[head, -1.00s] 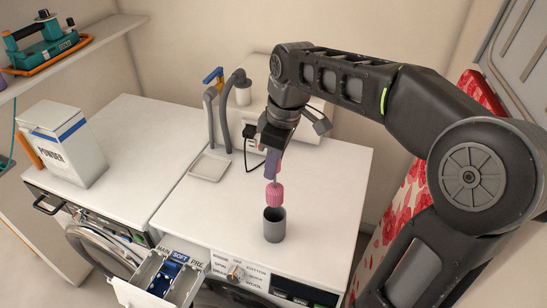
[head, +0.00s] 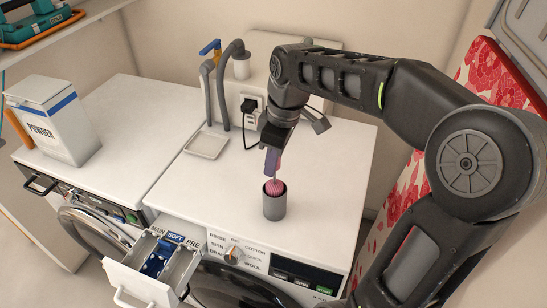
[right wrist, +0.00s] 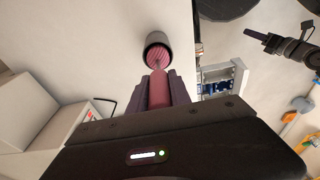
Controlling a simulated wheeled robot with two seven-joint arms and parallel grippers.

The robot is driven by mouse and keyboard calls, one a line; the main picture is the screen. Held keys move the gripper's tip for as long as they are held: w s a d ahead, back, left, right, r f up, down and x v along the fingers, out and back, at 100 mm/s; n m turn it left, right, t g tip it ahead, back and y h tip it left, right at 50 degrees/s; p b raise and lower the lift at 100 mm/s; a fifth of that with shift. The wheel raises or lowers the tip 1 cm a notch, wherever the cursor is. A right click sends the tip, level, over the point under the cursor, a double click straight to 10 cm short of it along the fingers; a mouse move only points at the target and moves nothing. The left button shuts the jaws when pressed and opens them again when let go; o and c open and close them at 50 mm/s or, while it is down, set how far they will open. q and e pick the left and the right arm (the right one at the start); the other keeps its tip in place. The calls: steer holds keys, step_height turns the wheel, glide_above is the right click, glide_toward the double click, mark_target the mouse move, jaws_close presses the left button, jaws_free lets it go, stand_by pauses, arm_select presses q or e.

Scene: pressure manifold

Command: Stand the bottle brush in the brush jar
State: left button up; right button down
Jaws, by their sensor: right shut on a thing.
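The bottle brush has a pink bristle head (head: 275,187) and a purple-pink handle. The grey brush jar (head: 274,207) stands upright on the white machine top. My right gripper (head: 271,160) is shut on the brush handle above the jar, with the brush pointing down. The bristle head is partly inside the jar's mouth, its lower part hidden by the wall. In the right wrist view the handle (right wrist: 159,90) lies between the fingers, and the bristle head (right wrist: 157,57) shows within the dark rim of the jar (right wrist: 158,40).
A detergent drawer (head: 158,262) juts open at the front. A powder box (head: 52,122) stands on the left machine. A shallow white tray (head: 207,145) and grey hoses (head: 228,85) are behind the jar. The machine top right of the jar is clear.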

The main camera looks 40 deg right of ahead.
steer(key=shift+f+b, duration=0.4)
steer(key=shift+f, duration=0.4)
steer(key=c, duration=1.1)
jaws_free()
steer(key=shift+r, duration=0.1)
steer(key=r, duration=0.5)
steer(key=s+r, duration=0.1)
steer(key=r, duration=0.1)
steer(key=shift+d+r, duration=0.25)
steer(key=shift+d, duration=0.1)
